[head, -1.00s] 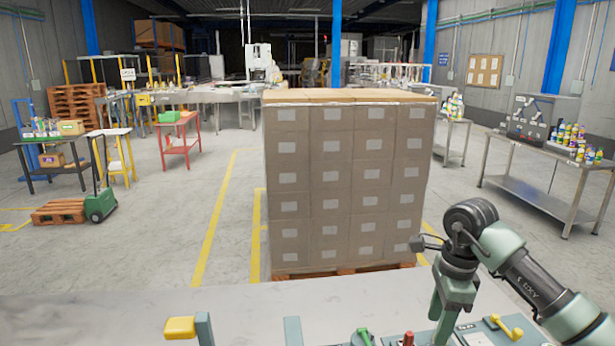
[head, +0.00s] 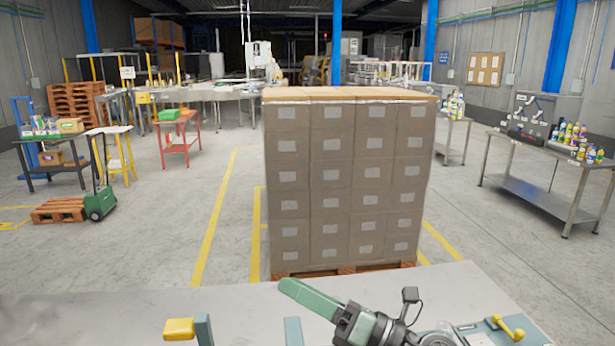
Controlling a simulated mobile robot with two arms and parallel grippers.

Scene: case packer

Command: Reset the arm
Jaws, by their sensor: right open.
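My right gripper (head: 300,294) is low in the middle of the head view, above the pale worktop (head: 220,305). It points left, with a long green finger seen from the side. Its jaws are open, and nothing shows between them. The dark wrist and a small camera on a stalk lie to its right, near the bottom edge. The rest of the right arm is mostly cut off by the frame.
A yellow block (head: 179,329) and a panel with a yellow handle (head: 508,325) are at the worktop's front. A tall stack of cartons (head: 345,185) stands beyond the worktop. Steel tables (head: 540,185) are at the right.

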